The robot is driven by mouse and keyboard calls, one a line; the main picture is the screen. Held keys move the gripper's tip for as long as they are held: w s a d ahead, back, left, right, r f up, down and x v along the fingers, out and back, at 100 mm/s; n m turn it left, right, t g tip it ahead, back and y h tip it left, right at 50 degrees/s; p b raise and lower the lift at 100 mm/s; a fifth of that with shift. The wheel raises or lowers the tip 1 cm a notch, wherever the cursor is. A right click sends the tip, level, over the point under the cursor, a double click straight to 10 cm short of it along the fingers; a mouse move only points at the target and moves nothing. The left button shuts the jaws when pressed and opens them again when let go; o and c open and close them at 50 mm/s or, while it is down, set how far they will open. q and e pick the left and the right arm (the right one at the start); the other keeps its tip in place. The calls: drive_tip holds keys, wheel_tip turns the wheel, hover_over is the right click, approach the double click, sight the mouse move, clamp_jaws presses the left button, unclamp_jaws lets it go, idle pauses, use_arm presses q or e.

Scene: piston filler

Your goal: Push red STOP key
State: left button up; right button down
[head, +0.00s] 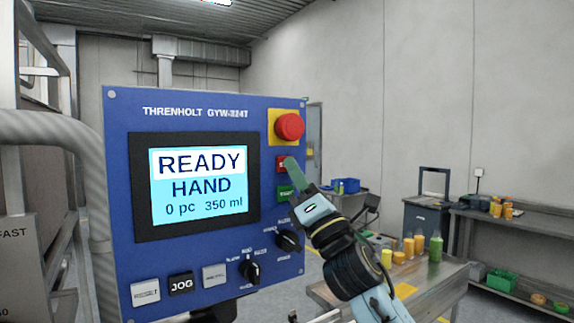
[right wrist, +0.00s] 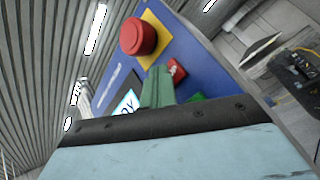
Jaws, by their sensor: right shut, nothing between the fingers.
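The red STOP key (head: 281,164) is a small square key on the blue control panel (head: 122,130), below the round red emergency button (head: 289,126) and above the green START key (head: 284,192). My right gripper (head: 292,166) is shut and empty, its green fingertips in front of the red key's right part. In the right wrist view the fingertips (right wrist: 157,84) are beside the red key (right wrist: 177,70), which shows just past them. I cannot tell whether they touch it. My left gripper is not in view.
The panel screen (head: 197,186) reads READY, HAND, 0 pc, 350 ml. Black knobs (head: 289,240) and a JOG key (head: 181,284) are lower down. A table (head: 440,283) with orange and green bottles stands behind my right arm. A grey pipe (head: 85,170) stands left of the panel.

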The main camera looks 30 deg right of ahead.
drive_tip(key=shift+s, duration=0.75)
drive_tip(key=shift+s+d+p, duration=0.15)
drive_tip(key=shift+s+p, duration=0.05)
drive_tip(key=shift+s, duration=1.05)
drive_tip(key=shift+s+d+p, duration=0.1)
drive_tip(key=shift+s+p, duration=0.1)
drive_tip(key=shift+s, duration=1.05)
